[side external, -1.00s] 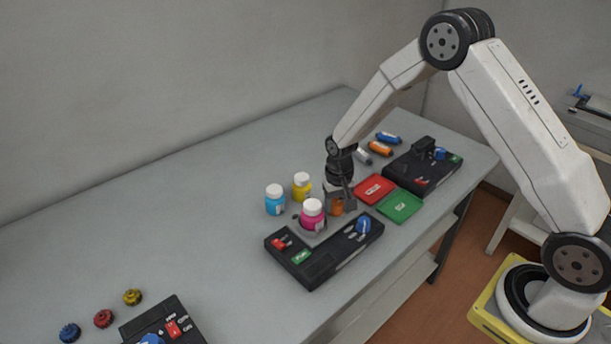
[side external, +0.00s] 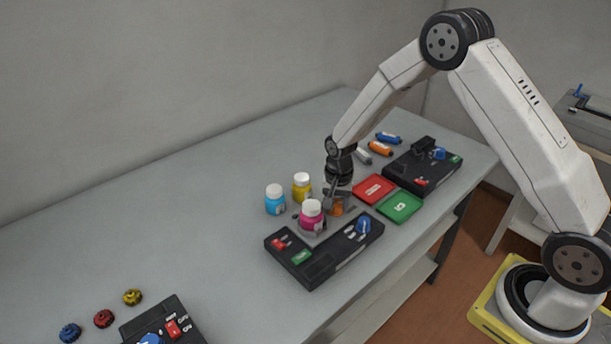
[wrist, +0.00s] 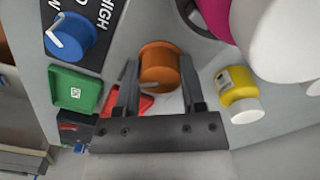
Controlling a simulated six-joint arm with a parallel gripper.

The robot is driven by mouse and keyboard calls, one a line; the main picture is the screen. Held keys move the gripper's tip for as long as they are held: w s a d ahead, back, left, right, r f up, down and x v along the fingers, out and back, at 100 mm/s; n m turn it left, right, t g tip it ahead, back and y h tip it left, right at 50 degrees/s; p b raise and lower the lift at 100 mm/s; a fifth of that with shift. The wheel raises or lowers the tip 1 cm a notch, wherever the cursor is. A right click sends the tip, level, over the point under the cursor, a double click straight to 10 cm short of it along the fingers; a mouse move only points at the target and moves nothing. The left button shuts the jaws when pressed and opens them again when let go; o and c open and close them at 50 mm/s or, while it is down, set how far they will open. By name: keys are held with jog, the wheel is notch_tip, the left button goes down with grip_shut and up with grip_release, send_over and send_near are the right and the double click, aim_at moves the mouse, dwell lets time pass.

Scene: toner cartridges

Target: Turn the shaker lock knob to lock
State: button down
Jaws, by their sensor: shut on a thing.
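The orange knob (side external: 336,210) stands beside the magenta bottle (side external: 312,218), on the front device's back side. In the wrist view the orange knob (wrist: 160,62) is round, with a small pale pointer mark on its lower left edge. My gripper (side external: 337,199) is low over it, pointing down. In the wrist view my gripper (wrist: 159,72) has one finger on each side of the knob and is shut on it. Any lock marking around the knob is not readable.
The black control panel (side external: 309,264) has a blue dial (side external: 363,226), red and green parts. Yellow (side external: 302,187) and cyan (side external: 275,201) bottles stand close left. Red (side external: 374,189) and green (side external: 401,207) pads lie right. The table's left middle is clear.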

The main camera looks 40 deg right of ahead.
aim_at(338, 205)
jog(key=shift+c, duration=0.9)
grip_release()
jog(key=shift+r, duration=0.15)
jog(key=shift+r, duration=3.75)
jog(key=shift+s+a+r, duration=0.1)
jog(key=shift+s+r, duration=0.2)
jog(key=shift+s, duration=0.1)
jog(key=s+a+r+n+t, duration=0.1)
jog(key=s+r+n, duration=0.1)
jog(key=s+n, duration=0.3)
jog(key=s+a+r+n+t, duration=0.1)
jog(key=s+n, duration=0.4)
jog(key=s, duration=0.7)
notch_tip(338, 205, up, 2)
jog(key=shift+s+a+r+t, duration=0.15)
jog(key=shift+a+t, duration=0.15)
jog(key=shift+a, duration=0.35)
